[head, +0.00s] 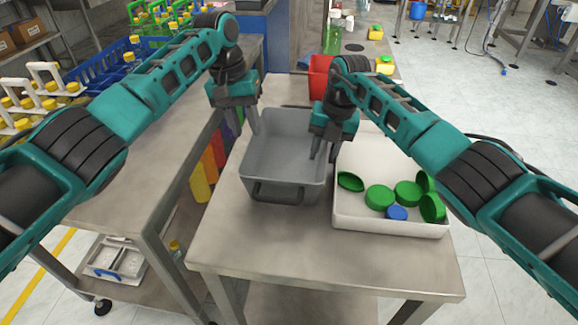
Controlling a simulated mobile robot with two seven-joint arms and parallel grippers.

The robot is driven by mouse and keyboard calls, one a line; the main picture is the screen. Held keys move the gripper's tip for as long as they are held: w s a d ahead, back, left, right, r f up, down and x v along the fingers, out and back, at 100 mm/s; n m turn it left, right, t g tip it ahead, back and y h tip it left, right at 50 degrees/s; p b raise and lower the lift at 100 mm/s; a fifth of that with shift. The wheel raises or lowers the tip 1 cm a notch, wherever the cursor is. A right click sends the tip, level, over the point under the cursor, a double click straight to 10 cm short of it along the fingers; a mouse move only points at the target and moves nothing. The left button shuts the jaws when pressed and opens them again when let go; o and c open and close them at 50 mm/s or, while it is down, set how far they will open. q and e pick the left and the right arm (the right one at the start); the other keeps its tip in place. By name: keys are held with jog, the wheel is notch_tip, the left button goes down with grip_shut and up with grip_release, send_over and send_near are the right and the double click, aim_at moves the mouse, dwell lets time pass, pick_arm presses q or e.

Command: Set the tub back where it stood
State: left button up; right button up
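The tub, a grey open box with a dark front handle (278,193), stands on the small metal table (240,250). The tub (285,150) looks empty. My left gripper (250,125) is at the tub's back left rim; one finger shows clearly and I cannot tell its opening. My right gripper (324,154) points down at the tub's right rim, its two fingers apart with a gap between them. I cannot tell whether either gripper touches the tub.
A white tray (385,228) with several green caps (380,197) and a blue cap (396,213) sits close right of the tub. A red container (320,80) is behind. A metal bench (120,190) stands left, with blue crates (105,68). The table's front strip is clear.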

jog(key=shift+r, duration=0.3)
pick_arm(q)
jog(key=r, duration=0.4)
jog(key=shift+a+r, duration=0.35)
jog(key=shift+a, duration=0.05)
pick_arm(e)
notch_tip(320, 180, up, 11)
jog(key=d, duration=0.2)
jog(key=shift+s+r, duration=0.15)
